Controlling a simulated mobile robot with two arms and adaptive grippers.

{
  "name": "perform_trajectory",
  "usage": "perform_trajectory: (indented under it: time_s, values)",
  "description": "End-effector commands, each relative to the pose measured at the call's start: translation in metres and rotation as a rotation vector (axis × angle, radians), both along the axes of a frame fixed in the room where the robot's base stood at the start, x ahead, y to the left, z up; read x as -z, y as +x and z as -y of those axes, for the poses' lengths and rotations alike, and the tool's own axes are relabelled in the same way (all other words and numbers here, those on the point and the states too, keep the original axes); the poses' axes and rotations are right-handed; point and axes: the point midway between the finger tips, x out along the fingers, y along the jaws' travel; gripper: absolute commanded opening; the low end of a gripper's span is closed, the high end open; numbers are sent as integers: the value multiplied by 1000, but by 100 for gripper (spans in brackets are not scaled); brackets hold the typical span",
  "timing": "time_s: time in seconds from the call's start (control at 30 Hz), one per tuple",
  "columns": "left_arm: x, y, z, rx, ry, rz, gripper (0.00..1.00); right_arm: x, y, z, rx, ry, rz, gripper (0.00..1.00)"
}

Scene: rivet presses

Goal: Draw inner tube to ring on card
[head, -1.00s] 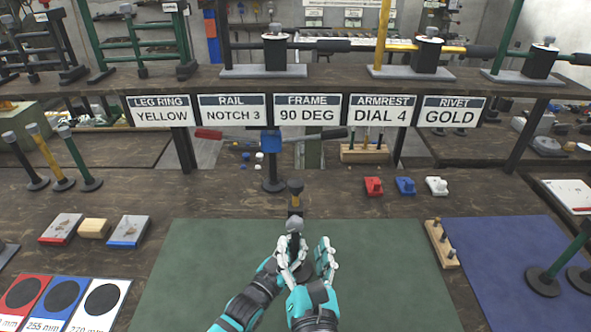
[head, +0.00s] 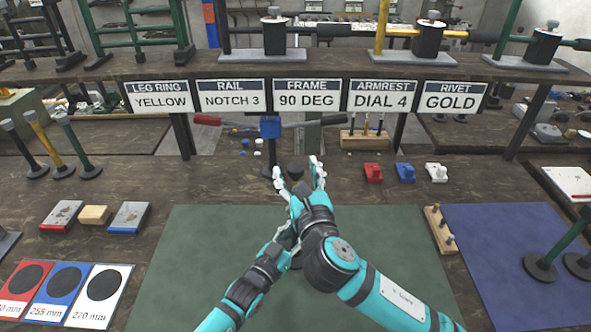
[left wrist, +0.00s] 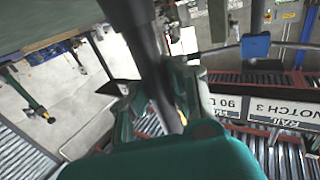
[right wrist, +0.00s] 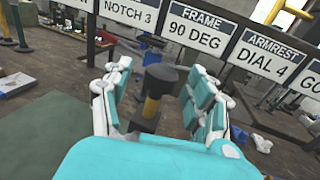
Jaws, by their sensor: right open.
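A dark upright tube with a wide black cap (right wrist: 160,73) stands beyond the green mat. In the right wrist view a yellow band (right wrist: 150,106) shows under the cap. My right gripper (head: 300,176) is open, its fingers on either side of the capped tube and apart from it. The right gripper also shows in the right wrist view (right wrist: 160,90). My left gripper (left wrist: 165,92) is closed around a dark tube (left wrist: 152,50) in the left wrist view; in the head view my right arm mostly hides it. The leg ring card (head: 160,97) reads YELLOW.
More cards hang from the shelf edge (head: 400,75). A blue-headed stand (head: 270,128) with a crossbar is behind the tube. Red, blue and white blocks (head: 405,172) sit at right, and a wooden peg rack (head: 440,230) edges the green mat (head: 190,250).

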Motion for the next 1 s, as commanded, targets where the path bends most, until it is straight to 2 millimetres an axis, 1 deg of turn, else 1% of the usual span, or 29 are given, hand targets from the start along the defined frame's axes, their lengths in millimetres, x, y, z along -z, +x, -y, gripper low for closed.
perform_trajectory:
  time_s: [0.03,0.13,0.4,0.43,0.87,1.0]
  values:
    - [-1,0,0,0,-2,3,0,-1,4,-1,0,0,2,58]
    - [-1,0,0,0,-1,2,0,-1,9,-2,0,0,1,58]
    - [-1,0,0,0,-1,2,0,0,11,-2,0,0,1,58]
    - [-1,0,0,0,-1,2,0,0,11,-2,0,0,1,57]
    - [-1,0,0,0,-1,2,0,0,10,-3,0,0,1,1]
    - [-1,0,0,0,-1,2,0,0,10,-2,0,0,1,0]
